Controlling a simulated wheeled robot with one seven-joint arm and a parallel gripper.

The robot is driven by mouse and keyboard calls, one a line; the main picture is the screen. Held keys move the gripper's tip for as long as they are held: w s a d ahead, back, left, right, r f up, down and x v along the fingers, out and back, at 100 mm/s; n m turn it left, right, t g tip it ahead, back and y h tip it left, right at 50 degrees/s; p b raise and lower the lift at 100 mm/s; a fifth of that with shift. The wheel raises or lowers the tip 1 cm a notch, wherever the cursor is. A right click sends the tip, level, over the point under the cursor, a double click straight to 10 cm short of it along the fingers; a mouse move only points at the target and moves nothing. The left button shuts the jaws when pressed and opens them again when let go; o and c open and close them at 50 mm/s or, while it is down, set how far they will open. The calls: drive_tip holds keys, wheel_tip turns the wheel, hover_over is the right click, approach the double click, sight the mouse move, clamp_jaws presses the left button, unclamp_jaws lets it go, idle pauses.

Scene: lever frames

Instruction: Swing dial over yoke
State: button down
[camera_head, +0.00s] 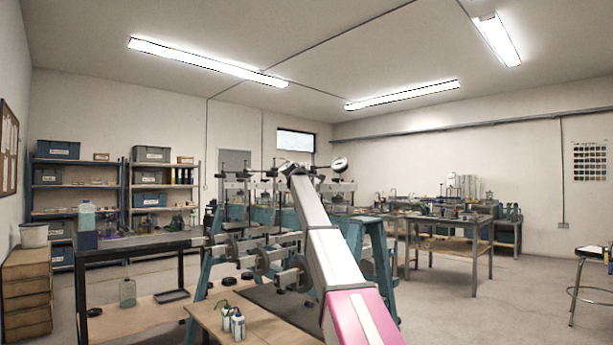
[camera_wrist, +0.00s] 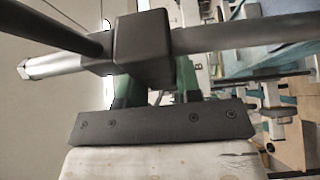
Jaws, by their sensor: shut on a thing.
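In the wrist view my gripper (camera_wrist: 152,88) has green fingers in front of a dark screwed plate, and they are shut on a dark square block (camera_wrist: 143,48). The block sits on a grey rod (camera_wrist: 245,34) that crosses the top of the view. A black bar also runs from the block to the upper left. My arm hides part of the frame and my gripper there. I cannot tell which part is the yoke.
A dark-topped bench (camera_head: 140,242) with bottles stands at left, before shelves (camera_head: 125,190) of bins. Another metal bench (camera_head: 450,225) stands at right, with a stool (camera_head: 590,255) farther right. Small bottles (camera_head: 232,322) stand on a low board. Open floor lies at right.

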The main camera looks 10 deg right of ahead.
drive_tip(key=shift+s+a+n+t+y, duration=0.1)
drive_tip(key=shift+s+n+t+y, duration=0.15)
drive_tip(key=shift+n+y, duration=0.8)
drive_tip(key=shift+s+a+n+t+y, duration=0.15)
drive_tip(key=shift+s+n+y, duration=0.3)
drive_tip(key=shift+y, duration=0.95)
drive_tip(key=shift+s+a+n+t+y, duration=0.1)
drive_tip(key=shift+s+n+t+y, duration=0.1)
drive_tip(key=shift+n+y, duration=0.9)
drive_tip(key=shift+s+y, duration=0.1)
drive_tip(key=shift+y, duration=0.45)
drive_tip(key=c, duration=0.8)
unclamp_jaws()
drive_tip(key=shift+s, duration=0.1)
drive_tip(key=s+d, duration=0.1)
drive_tip(key=s, duration=0.9)
drive_tip(key=shift+s, duration=0.3)
